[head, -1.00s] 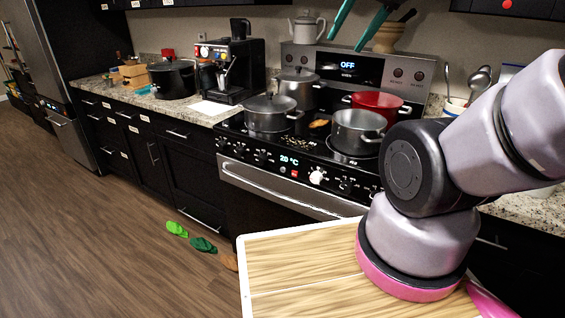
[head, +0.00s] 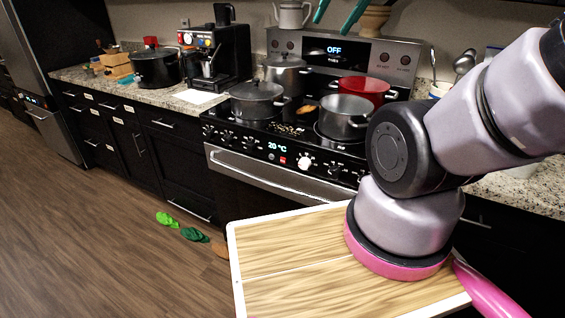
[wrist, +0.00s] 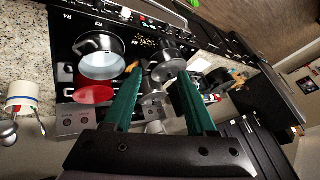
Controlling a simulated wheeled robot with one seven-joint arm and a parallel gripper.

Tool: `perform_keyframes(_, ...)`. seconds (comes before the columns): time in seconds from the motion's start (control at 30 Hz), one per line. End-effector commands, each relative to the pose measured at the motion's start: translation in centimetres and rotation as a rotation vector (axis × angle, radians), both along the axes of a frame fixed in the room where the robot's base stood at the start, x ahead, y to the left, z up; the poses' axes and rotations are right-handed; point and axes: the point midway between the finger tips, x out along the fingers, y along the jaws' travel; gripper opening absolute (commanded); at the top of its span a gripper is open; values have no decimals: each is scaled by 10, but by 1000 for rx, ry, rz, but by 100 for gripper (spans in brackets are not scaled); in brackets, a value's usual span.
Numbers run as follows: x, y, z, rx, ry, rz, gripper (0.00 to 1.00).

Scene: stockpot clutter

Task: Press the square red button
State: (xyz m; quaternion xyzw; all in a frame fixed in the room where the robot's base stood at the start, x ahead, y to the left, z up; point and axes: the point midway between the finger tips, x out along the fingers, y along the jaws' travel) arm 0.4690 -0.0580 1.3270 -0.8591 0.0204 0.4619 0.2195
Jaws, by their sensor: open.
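A small square red button (head: 282,160) sits on the black front panel of the stove (head: 262,184), just right of the "20 °C" display and left of a white knob (head: 305,161). I cannot make it out surely in the wrist view. My gripper (head: 331,27) shows only as two green fingers at the top of the head view, in front of the stove's back panel and far above the button. In the wrist view my gripper (wrist: 160,72) is open, with its green fingers apart and nothing between them.
A grey pot (head: 257,98), an open steel pot (head: 345,116) and a red pot (head: 363,90) stand on the stove. A coffee machine (head: 217,57) is on the counter to the left.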

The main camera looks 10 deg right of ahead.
Motion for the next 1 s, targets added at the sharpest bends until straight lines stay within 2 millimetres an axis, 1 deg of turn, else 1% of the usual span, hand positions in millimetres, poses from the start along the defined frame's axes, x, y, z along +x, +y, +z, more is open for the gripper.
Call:
perform_keyframes(0.03,0,0,0,0,0,0,45)
perform_keyframes(0.07,0,0,0,0,0,0,34)
perform_keyframes(0.1,0,0,0,0,0,0,18)
perform_keyframes(0.13,0,0,0,0,0,0,7)
perform_keyframes(0.17,0,0,0,0,0,0,0)
perform_keyframes(1.0,0,0,0,0,0,0,0)
